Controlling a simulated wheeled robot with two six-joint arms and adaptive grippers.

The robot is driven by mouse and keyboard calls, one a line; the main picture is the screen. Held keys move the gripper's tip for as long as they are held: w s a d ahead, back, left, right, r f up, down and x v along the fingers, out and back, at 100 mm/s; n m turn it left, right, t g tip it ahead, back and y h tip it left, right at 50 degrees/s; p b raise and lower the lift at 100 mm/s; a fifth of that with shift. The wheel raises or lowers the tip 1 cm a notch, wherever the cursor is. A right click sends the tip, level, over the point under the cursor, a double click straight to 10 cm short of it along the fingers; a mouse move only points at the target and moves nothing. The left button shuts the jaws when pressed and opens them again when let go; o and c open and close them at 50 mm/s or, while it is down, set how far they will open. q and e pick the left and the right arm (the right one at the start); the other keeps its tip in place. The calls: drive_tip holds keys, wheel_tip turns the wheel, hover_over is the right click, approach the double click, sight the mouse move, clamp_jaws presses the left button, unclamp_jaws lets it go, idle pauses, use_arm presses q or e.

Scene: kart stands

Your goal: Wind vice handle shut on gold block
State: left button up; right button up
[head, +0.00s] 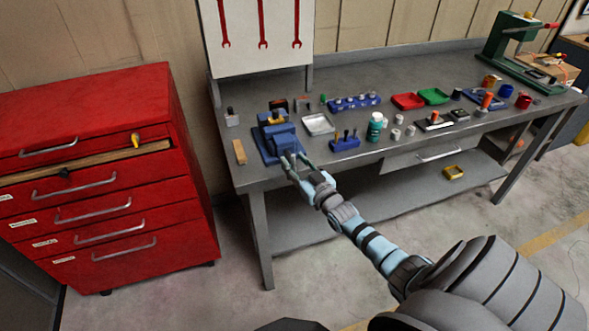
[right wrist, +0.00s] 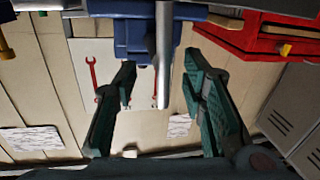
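The blue vice (head: 277,142) stands at the near left end of the grey bench. The gold block (head: 276,120) shows as a small yellow patch between its jaws. My right gripper (head: 293,162) is at the front of the vice. In the right wrist view, which looks upside down, the blue vice body (right wrist: 140,36) is at the top. The silver vice handle (right wrist: 164,60) runs upright between the two fingers of my right gripper (right wrist: 158,72). The fingers are spread, with clear gaps on both sides of the bar. The gold block is hidden there. My left gripper is out of view.
A wooden block (head: 239,152) lies left of the vice. A grey tray (head: 319,124) and a blue holder (head: 345,141) stand to its right. A red tool cabinet (head: 100,165) is left of the bench (head: 220,155). The floor in front is clear.

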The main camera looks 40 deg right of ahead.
drive_tip(key=shift+w+r, duration=0.1)
drive_tip(key=shift+w, duration=0.25)
clamp_jaws()
drive_tip(key=shift+a+r+n+p, duration=0.15)
drive_tip(key=shift+r+n+p, duration=0.2)
drive_tip(key=shift+p, duration=0.2)
drive_tip(key=shift+w+f, duration=0.1)
drive_tip(key=shift+f, duration=0.1)
drive_tip(key=c, duration=0.6)
unclamp_jaws()
drive_tip(key=o, duration=0.6)
drive_tip(key=shift+d+f, duration=0.1)
drive_tip(key=shift+d, duration=0.2)
drive_tip(key=shift+a, duration=0.1)
